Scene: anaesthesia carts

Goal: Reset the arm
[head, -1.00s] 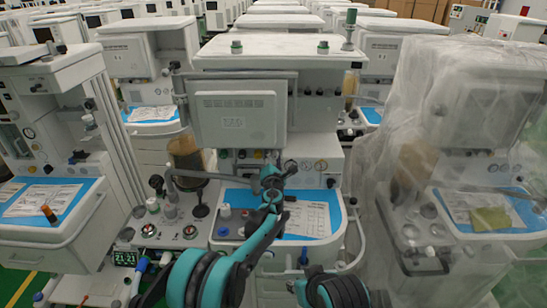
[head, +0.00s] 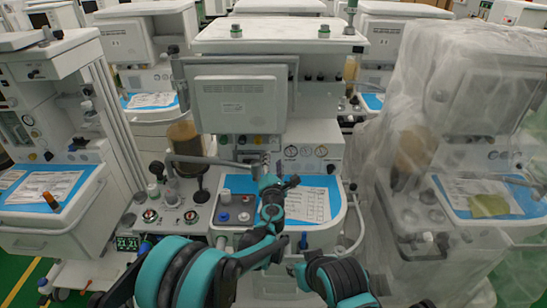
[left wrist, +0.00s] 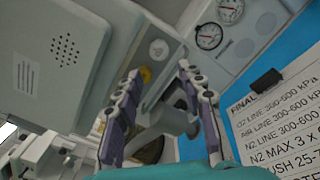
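My left arm reaches up from the bottom of the head view over the blue-covered worktop (head: 325,180) of the middle anaesthesia cart. Its gripper (head: 268,178) is in front of the cart's panel, small and partly hidden by its own wrist. In the left wrist view the two dark fingers of the left gripper (left wrist: 160,72) stand apart with nothing held between them. A grey monitor housing (left wrist: 62,62) is to their left and a printed sheet (left wrist: 285,110) to their right. Part of my right arm shows at the bottom of the head view; its gripper is not in view.
The middle cart carries a grey monitor (head: 240,103). A plastic-draped cart (head: 445,150) is close on the right, another cart (head: 55,215) on the left. Gauges (left wrist: 220,22) line the panel.

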